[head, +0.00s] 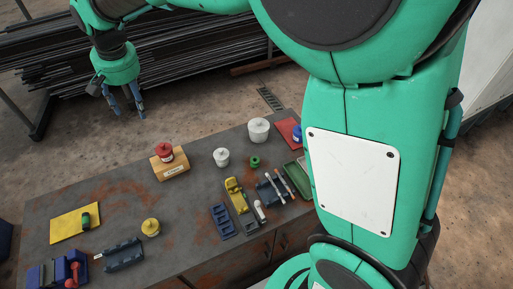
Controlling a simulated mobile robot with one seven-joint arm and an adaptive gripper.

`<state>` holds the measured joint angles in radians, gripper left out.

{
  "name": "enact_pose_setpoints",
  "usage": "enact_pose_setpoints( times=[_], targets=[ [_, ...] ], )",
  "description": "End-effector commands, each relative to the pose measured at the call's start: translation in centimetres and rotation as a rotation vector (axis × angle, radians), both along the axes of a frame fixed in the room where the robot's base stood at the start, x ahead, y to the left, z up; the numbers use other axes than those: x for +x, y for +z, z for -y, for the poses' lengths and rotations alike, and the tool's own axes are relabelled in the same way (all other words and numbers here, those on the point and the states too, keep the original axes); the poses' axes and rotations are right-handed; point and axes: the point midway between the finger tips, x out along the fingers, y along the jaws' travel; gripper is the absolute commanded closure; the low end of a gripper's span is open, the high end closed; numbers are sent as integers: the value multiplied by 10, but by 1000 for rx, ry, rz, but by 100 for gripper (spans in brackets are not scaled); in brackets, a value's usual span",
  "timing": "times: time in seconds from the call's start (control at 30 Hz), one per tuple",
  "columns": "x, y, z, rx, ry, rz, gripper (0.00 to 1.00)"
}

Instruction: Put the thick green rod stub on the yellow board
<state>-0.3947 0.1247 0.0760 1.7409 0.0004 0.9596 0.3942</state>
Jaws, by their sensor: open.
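The yellow board (66,226) lies flat at the left end of the bench. A short thick green piece (87,221), which looks like the rod stub, rests on the board's right part, with a dark patch on it. My gripper (128,112) is open and empty. It hangs, fingers down, in the upper left of the head view, apart from the board and the green piece. Another small green piece (254,162), round with a dark centre, sits farther right on the bench.
A red-topped item on a wooden block (172,172), white cylinders (258,130), a yellow knobbed weight (151,227), blue holders (123,254) and a yellow tool (238,198) stand on the bench. A red board (287,132) lies at the far right. Bare bench (120,190) surrounds the yellow board's right side.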

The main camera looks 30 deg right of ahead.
Motion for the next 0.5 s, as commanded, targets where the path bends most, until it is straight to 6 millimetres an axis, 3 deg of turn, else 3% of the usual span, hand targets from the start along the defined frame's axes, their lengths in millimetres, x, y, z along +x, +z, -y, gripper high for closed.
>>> enact_pose_setpoints(
  times=[0.23,0.5],
  targets=[
    [-50,36,67,0,-6,49,46],
    [-111,57,129,-8,-9,100,46]
  ],
)
